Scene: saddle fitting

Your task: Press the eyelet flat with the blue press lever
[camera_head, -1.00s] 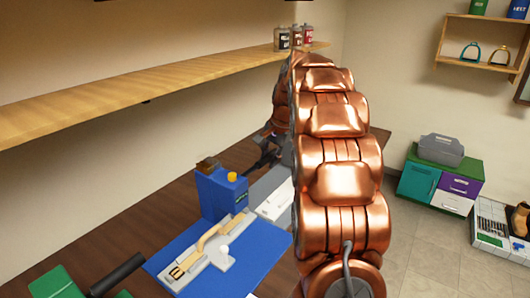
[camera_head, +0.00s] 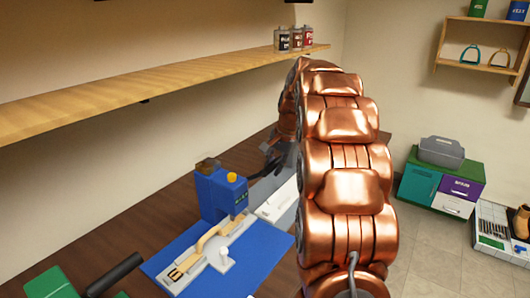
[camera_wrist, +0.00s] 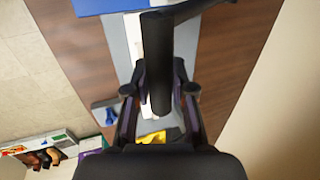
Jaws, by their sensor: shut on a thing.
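The blue press (camera_head: 212,196) stands on the brown bench, left of my arm in the head view, with a yellow knob on top. In front of it a tan strap with a buckle (camera_head: 178,275) lies on a pale fixture. The eyelet is too small to make out. My gripper (camera_wrist: 160,90) shows in the wrist view, its fingers on both sides of a dark rounded handle, which I take for the press lever (camera_wrist: 158,65). It is shut on that handle. A dark bar runs from the handle to the upper right. In the head view my arm mostly hides the gripper.
A blue mat (camera_head: 258,262) lies under the fixture. A black cylinder (camera_head: 115,273) and a green object (camera_head: 50,284) lie at the lower left. A long wooden shelf (camera_head: 150,91) hangs above the bench. Coloured drawers (camera_head: 437,180) stand on the floor at right.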

